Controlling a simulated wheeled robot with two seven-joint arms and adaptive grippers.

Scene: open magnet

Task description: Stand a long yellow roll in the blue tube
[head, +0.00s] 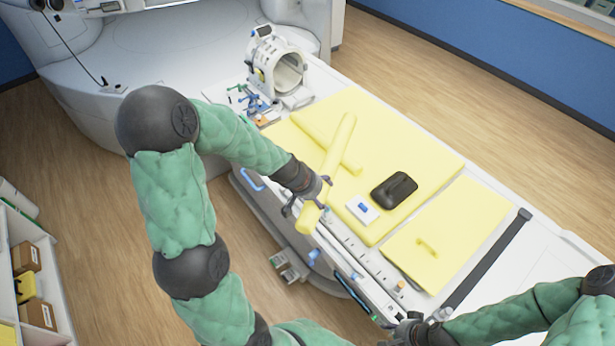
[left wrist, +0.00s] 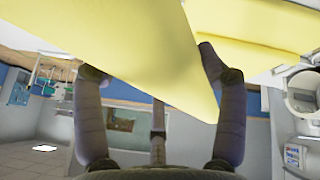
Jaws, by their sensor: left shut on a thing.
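A long yellow roll (head: 337,148) is held by my left gripper (head: 314,194), which is shut around it near its lower end. The roll slants above the table edge, its far end over the yellow pad. In the left wrist view the yellow roll (left wrist: 165,60) fills the space between the fingers of my left gripper (left wrist: 150,85). A second yellow roll (head: 318,145) lies on the pad behind it. I cannot clearly make out a blue tube in either view. My right gripper (head: 412,331) is at the bottom edge, partly cut off; its fingers are unclear.
The scanner table (head: 480,215) carries yellow pads (head: 400,140), a black cushion-like object (head: 394,190), a small white block with a blue part (head: 362,208) and a dark strap (head: 487,258). A white coil (head: 275,68) stands at its far end. Shelves (head: 30,265) are at left.

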